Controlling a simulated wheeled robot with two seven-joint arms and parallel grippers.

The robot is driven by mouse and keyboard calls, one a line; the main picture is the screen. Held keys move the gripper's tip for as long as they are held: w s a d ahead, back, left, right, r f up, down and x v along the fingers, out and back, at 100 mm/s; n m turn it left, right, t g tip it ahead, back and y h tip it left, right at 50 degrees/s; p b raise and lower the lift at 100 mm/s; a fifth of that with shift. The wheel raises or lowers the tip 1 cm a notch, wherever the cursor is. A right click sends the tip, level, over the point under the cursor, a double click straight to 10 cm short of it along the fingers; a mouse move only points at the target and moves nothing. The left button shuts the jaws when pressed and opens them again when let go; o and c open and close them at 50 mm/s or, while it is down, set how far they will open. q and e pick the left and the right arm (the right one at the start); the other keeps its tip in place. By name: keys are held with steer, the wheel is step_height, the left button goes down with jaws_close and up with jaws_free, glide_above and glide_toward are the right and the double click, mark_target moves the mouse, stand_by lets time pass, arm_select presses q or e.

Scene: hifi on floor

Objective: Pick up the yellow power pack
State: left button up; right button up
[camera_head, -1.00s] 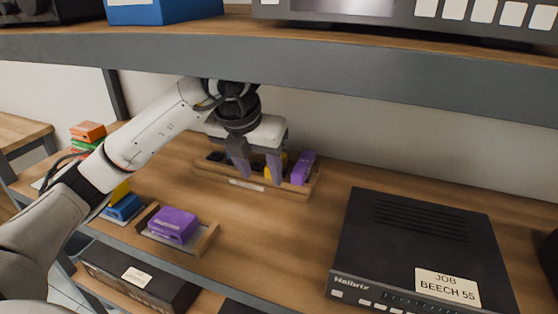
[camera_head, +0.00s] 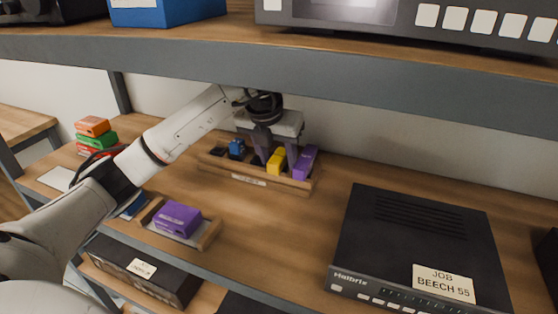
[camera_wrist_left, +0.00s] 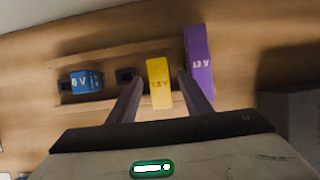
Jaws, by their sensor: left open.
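The yellow power pack (camera_head: 277,161) stands in a slot of a wooden rack (camera_head: 262,183) on the shelf. In the left wrist view the fingers (camera_wrist_left: 156,84) flank the pack, with a visible gap on the left; contact on the right cannot be told. My right gripper is not in view.
A purple pack (camera_head: 305,163) stands close right of the yellow one, and a blue pack (camera_head: 237,149) stands farther left in the rack. A black device (camera_head: 415,240) is at right, another purple pack (camera_head: 178,219) sits in a front tray. An upper shelf (camera_head: 300,75) hangs overhead.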

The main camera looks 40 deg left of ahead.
arm_select(q)
steer(key=c, duration=1.1)
steer(key=shift+r, duration=0.1)
